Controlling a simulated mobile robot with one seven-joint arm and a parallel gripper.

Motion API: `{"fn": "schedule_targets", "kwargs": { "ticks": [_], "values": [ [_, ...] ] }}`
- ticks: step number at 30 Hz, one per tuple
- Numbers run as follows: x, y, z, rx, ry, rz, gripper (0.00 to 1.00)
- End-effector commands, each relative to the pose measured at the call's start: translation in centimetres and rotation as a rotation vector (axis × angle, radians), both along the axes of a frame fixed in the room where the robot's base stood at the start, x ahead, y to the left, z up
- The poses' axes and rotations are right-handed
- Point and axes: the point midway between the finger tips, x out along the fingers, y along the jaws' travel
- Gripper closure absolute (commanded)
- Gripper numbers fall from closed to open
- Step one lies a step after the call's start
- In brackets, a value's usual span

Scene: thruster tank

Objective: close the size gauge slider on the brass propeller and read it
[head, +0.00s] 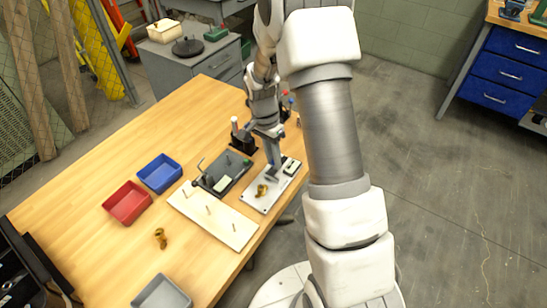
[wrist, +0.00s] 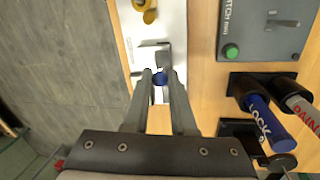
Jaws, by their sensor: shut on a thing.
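The size gauge is a pale plate (head: 254,204) near the table's right edge. A brass propeller (head: 262,190) sits on it. The propeller also shows, cut off, at the top of the wrist view (wrist: 149,14). My gripper (head: 271,168) is over the far part of the plate. In the wrist view my gripper (wrist: 160,76) is shut on the blue knob (wrist: 160,80) of the slider. A grey slider jaw (wrist: 152,54) lies just beyond the knob, with a gap between it and the propeller. A small dark readout (head: 291,165) stands at the plate's right; its figures are too small to read.
A dark pitch gauge (wrist: 262,30) with a green button stands beside the plate. Blue "LOCK" (wrist: 268,122) and red-lettered (wrist: 300,108) bottles stand in dark holders nearby. A peg board (head: 213,217), red bin (head: 127,203), blue bin (head: 160,173), grey bin (head: 162,293) and another brass propeller (head: 160,238) are left.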

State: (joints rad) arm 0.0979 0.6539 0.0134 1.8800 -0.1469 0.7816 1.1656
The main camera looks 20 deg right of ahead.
Motion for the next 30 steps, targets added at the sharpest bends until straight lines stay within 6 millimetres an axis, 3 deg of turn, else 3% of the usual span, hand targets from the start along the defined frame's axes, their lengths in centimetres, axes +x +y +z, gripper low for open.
{"fn": "schedule_targets", "kwargs": {
  "ticks": [22,30],
  "values": [
    [0.0,0.0,0.1,0.000,-0.001,0.000,1.00],
    [-1.1,1.6,0.1,0.000,-0.001,0.002,1.00]
  ]
}}
